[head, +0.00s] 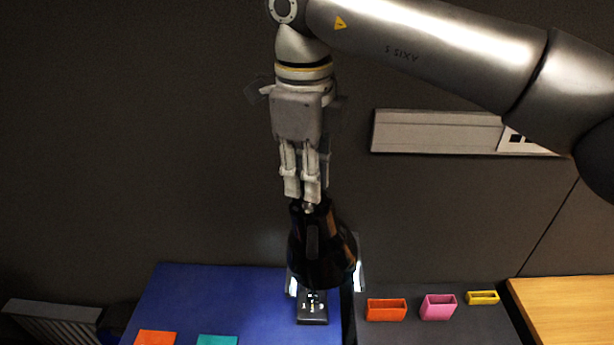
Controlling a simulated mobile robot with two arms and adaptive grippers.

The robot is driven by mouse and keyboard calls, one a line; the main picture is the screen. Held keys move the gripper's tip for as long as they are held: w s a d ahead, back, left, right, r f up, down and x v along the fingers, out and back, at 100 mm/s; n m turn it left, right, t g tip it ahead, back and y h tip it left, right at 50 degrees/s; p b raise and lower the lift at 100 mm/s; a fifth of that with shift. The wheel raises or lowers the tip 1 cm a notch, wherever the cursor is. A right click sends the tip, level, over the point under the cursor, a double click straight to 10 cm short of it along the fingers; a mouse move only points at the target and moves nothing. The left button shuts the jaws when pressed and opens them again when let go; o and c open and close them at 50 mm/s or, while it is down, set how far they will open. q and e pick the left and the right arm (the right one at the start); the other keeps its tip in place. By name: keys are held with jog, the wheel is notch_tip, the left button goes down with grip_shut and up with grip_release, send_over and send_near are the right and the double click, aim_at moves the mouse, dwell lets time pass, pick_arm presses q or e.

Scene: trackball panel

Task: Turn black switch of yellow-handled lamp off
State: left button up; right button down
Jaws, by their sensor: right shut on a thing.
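A black lamp-like thing (318,262) shows at the lower centre, with a brownish-orange strip on its right side and bright white patches beside its lower edge. I cannot clearly make out a yellow handle. A small dark base with pale parts (312,308) shows just below it; whether that is the switch I cannot tell. My right gripper (307,198) points down from above and is shut on the narrow top of the black thing. The fingers partly hide that top. My left gripper is not in view.
A blue mat (215,295) lies to the left, with orange (156,338) and teal (217,340) pieces at its front. Orange (386,310), pink (438,307) and yellow (483,297) containers stand to the right. A wooden surface (570,310) is at the far right.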

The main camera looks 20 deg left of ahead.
jog(key=shift+f+m+b, duration=0.15)
jog(key=shift+m+b, duration=0.8)
jog(key=shift+m, duration=0.05)
jog(key=m+b, duration=0.2)
jog(key=shift+m+t, duration=0.3)
jog(key=shift+t, duration=0.1)
jog(key=m+b, duration=0.1)
jog(key=m, duration=0.2)
jog(key=shift+s+t+h+b, duration=0.1)
jog(key=shift+t+h+b, duration=0.2)
jog(key=shift+b, duration=0.1)
pick_arm(q)
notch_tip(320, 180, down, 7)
jog(key=b, duration=0.1)
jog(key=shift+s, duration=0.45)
pick_arm(e)
jog(key=shift+r+m, duration=0.2)
jog(key=shift+m, duration=1.5)
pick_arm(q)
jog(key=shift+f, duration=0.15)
pick_arm(e)
jog(key=c, duration=1.3)
grip_release()
jog(key=shift+a, duration=0.1)
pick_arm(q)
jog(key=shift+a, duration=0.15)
